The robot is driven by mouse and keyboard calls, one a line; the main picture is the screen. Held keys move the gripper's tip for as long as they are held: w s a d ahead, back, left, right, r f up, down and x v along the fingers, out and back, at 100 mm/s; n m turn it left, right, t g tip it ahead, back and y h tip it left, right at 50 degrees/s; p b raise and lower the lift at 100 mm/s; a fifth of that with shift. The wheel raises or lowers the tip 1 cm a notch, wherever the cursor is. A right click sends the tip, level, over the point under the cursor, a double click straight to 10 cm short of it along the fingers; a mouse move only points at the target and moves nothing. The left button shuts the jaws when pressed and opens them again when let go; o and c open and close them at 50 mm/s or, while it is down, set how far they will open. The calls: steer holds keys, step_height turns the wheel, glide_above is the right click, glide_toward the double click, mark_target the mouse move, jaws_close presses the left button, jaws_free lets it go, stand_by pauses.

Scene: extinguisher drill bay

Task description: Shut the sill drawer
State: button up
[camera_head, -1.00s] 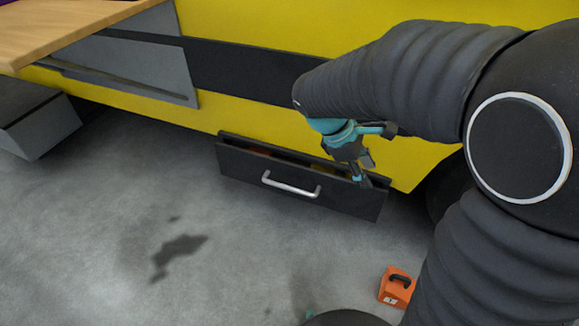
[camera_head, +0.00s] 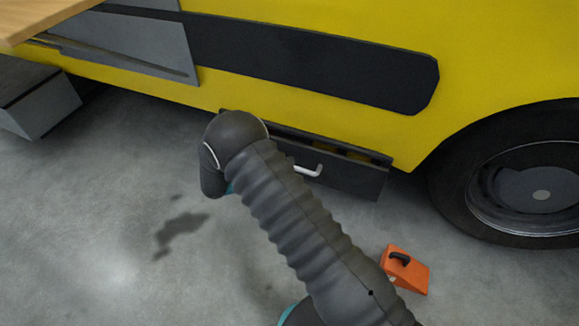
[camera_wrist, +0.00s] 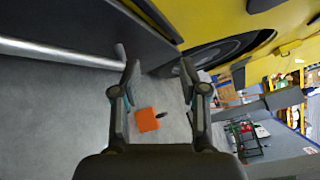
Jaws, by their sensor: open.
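The sill drawer (camera_head: 350,178) is a dark grey drawer low on the yellow vehicle side. It stands partly open, with a gap along its top and yellowish contents showing inside. My arm hides its left part. Its silver bar handle (camera_head: 309,170) shows only at its right end there. In the wrist view the dark drawer front (camera_wrist: 100,20) fills the upper left, with the handle (camera_wrist: 60,51) running towards my gripper. My gripper (camera_wrist: 158,75) is open and empty, with its fingertips close to the handle's end; contact cannot be told. In the head view it is hidden behind my arm.
An orange wedge-like block with a black handle (camera_head: 406,271) lies on the floor right of the drawer. A black wheel (camera_head: 535,190) stands further right. A grey step (camera_head: 38,105) and wooden tabletop (camera_head: 40,18) are at left. The concrete floor in front is mostly clear.

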steer(key=s+a+f+n+t+y, duration=0.25)
steer(key=a+f+n+t, duration=0.55)
steer(key=f, duration=0.4)
steer(key=shift+n+g+h, duration=0.45)
steer(key=shift+n+g, duration=0.05)
steer(key=shift+g, duration=0.2)
steer(key=p+x, duration=0.1)
steer(key=x, duration=1.2)
steer(key=shift+w+d, duration=0.25)
steer(key=shift+d, duration=0.1)
jaws_close()
